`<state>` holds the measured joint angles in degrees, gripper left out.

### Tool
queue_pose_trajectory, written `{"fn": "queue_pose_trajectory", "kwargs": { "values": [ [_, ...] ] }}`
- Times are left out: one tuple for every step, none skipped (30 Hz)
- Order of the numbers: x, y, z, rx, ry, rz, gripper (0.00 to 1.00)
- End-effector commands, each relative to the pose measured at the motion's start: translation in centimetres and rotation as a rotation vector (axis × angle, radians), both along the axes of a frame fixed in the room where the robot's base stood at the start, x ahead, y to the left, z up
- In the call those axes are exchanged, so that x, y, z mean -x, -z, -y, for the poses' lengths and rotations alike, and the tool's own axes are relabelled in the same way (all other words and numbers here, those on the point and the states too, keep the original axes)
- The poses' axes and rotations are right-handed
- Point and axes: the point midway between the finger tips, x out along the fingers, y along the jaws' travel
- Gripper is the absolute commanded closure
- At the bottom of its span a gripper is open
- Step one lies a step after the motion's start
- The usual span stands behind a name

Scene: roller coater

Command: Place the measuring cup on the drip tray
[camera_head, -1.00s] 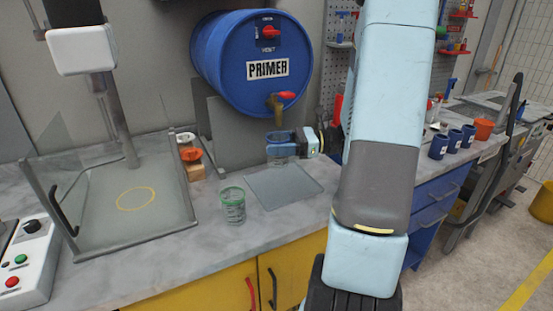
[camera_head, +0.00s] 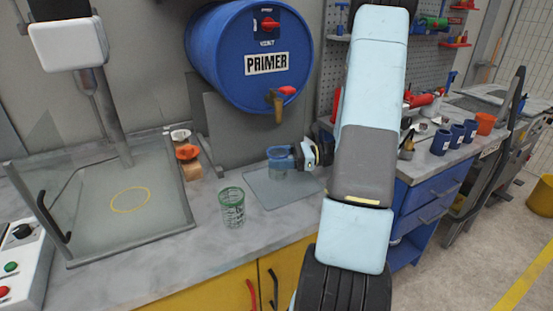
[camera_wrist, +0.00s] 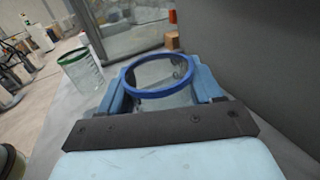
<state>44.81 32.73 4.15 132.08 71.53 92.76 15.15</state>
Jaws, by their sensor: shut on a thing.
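My gripper (camera_head: 308,154) is shut on the measuring cup (camera_head: 279,165), a clear cup with a blue rim. In the wrist view, the blue fingers hold the cup (camera_wrist: 160,98) from both sides, with its open mouth up. In the head view, the cup looks upright over the drip tray (camera_head: 262,190), a flat grey plate on the bench. The cup's base is at or just above the tray; I cannot tell whether it touches. Part of the tray's right side is close to my arm.
A clear cup with a green rim (camera_head: 232,208) stands left of the tray. The blue primer drum (camera_head: 245,60) with its tap (camera_head: 278,102) is above and behind. A glass-sided enclosure (camera_head: 95,205) is at left. Several blue cups (camera_head: 456,136) stand at right.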

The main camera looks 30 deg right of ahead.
Motion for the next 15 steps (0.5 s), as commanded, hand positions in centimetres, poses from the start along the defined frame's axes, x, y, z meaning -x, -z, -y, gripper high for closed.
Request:
{"fn": "queue_pose_trajectory", "kwargs": {
  "values": [
    [0.01,0.34,0.02,-0.001,0.000,-0.001,0.64],
    [0.01,0.42,0.03,0.000,0.001,-0.001,0.64],
    [0.02,0.46,0.02,0.000,0.001,0.000,0.64],
    [0.02,0.44,0.02,0.000,0.001,0.001,0.64],
    [0.02,0.43,0.03,0.000,0.001,0.001,0.64],
    [0.02,0.42,0.03,0.000,0.001,0.001,0.64],
    [0.02,0.42,0.03,0.000,0.001,0.001,0.64],
    [0.02,0.42,0.03,0.000,0.001,0.001,0.64],
    [0.02,0.45,0.03,0.000,0.001,0.000,0.64],
    [0.02,0.49,0.03,0.000,0.001,0.000,0.64],
    [0.02,0.57,0.03,0.000,0.001,0.000,0.64],
    [0.02,0.67,0.03,0.000,0.001,0.000,0.64],
    [0.03,0.67,0.04,0.000,0.001,0.000,0.33],
    [0.03,0.65,0.04,0.000,0.001,0.001,0.30],
    [0.03,0.64,0.04,0.000,0.001,0.001,0.27]
  ]
}}
